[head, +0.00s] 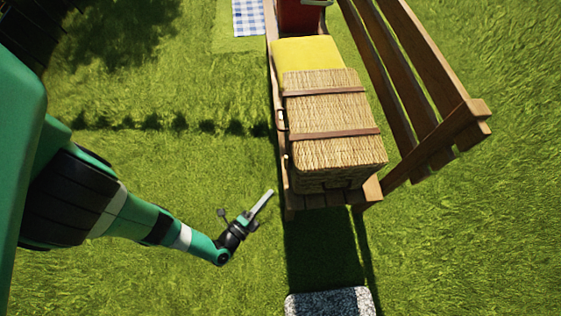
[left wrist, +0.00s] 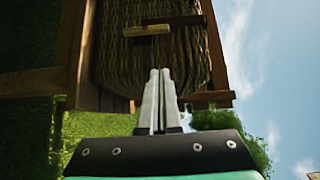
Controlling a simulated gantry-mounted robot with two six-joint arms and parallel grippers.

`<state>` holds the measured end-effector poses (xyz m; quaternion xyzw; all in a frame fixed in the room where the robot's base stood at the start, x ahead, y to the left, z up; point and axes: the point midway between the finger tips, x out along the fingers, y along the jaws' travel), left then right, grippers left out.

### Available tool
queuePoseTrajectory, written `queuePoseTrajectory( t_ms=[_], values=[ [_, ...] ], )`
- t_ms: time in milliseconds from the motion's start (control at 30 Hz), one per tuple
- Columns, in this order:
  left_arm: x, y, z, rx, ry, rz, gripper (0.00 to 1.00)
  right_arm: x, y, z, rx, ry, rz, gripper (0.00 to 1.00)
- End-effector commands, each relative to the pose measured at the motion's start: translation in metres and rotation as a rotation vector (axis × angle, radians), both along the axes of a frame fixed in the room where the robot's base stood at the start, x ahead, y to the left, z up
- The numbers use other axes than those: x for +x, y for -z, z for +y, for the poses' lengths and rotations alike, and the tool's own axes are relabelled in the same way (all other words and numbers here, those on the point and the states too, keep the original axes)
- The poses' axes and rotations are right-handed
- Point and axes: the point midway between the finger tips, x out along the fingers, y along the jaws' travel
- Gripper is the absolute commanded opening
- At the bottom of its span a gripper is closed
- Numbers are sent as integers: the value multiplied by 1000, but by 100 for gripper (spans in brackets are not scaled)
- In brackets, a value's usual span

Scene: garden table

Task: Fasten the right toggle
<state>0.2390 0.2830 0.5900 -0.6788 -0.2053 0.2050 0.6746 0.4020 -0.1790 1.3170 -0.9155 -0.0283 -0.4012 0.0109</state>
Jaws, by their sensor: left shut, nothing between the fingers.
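A wicker hamper (head: 325,112) with a closed lid and two brown straps (head: 335,133) sits on a wooden bench. In the left wrist view its woven side (left wrist: 150,65) carries a pale wooden toggle bar (left wrist: 146,31) and a darker brown piece (left wrist: 178,20) beside it. I cannot tell whether the bar passes through a loop. My left gripper (head: 268,195) is shut and empty, off the near-left corner of the bench. In the left wrist view its fingertips (left wrist: 160,72) lie below the toggle bar in the picture, apart from it. My right gripper is not in view.
A yellow cushion (head: 305,53) and a red box (head: 300,15) stand behind the hamper on the bench (head: 315,200). The slatted backrest (head: 430,90) rises on the right. A speckled stone slab (head: 330,302) lies in front. Grass on the left is open.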

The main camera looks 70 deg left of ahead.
Motion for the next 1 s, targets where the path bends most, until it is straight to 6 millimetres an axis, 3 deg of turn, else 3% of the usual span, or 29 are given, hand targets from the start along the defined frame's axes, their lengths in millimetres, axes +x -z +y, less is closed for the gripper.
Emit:
queuePoseTrajectory(
  t_ms=[333, 667, 1000],
  values=[
    [24, 1, 20, 5, -9, 1, 0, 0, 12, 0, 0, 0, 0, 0],
    [67, 4, 51, 6, -9, -1, 0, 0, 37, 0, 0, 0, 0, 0],
    [73, 2, 82, 5, -1, 1, 0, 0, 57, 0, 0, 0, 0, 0]
  ],
)
